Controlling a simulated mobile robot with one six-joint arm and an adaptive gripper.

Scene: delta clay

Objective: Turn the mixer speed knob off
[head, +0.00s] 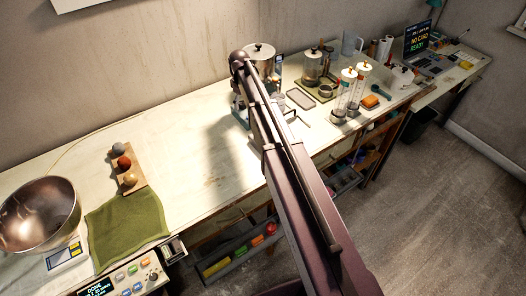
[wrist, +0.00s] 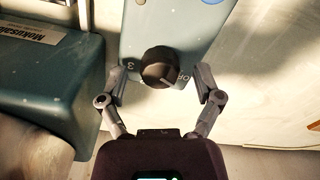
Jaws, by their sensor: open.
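The dark round speed knob (wrist: 159,66) sits on a pale blue panel (wrist: 190,40) in the wrist view. A "3" is printed to its left and a partly covered label starting "OF" to its lower right. A light pointer line on the knob's edge seems to face the lower right, near that label. My gripper (wrist: 160,73) is open, one finger on each side of the knob, with visible gaps; I cannot tell whether its depth reaches the knob. In the head view my arm covers the gripper and most of the mixer.
A blue-grey housing (wrist: 45,85) with a name label stands close to the left finger in the wrist view. In the head view, a copper bowl (head: 40,212), green cloth (head: 125,228) and several jars stand along the bench (head: 190,150).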

